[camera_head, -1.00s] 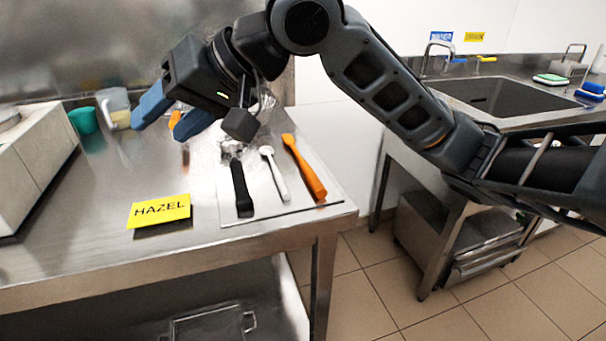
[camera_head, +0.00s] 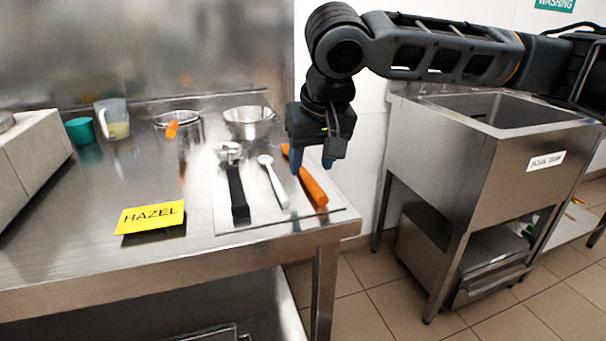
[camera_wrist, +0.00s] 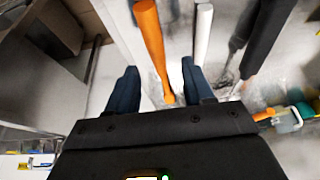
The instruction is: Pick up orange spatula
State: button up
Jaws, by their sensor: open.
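The orange spatula (camera_head: 314,190) lies on a light mat (camera_head: 262,221) at the right end of the steel table, right of a white utensil (camera_head: 273,183) and a black-handled one (camera_head: 237,190). My gripper (camera_head: 312,166) is above the spatula's far part, pointing down, and hides some of it. In the wrist view the blue fingers of my gripper (camera_wrist: 158,88) are apart, with the orange spatula (camera_wrist: 150,38) running between them in the picture. No contact shows. The white utensil (camera_wrist: 203,30) is just outside the right finger.
A yellow HAZEL card (camera_head: 150,217) lies left of the mat. Behind stand a metal bowl (camera_head: 249,123), a metal pot (camera_head: 178,127), a clear jug (camera_head: 113,120) and a teal cup (camera_head: 80,131). A sink unit (camera_head: 470,180) is at the right, across a floor gap.

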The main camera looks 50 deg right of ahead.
aim_at(310, 178)
jog(key=x, duration=0.4)
jog(key=shift+s+d+b, duration=0.1)
jog(key=shift+d+b, duration=0.05)
jog(key=shift+b, duration=0.15)
jog(key=shift+c, duration=0.3)
grip_shut()
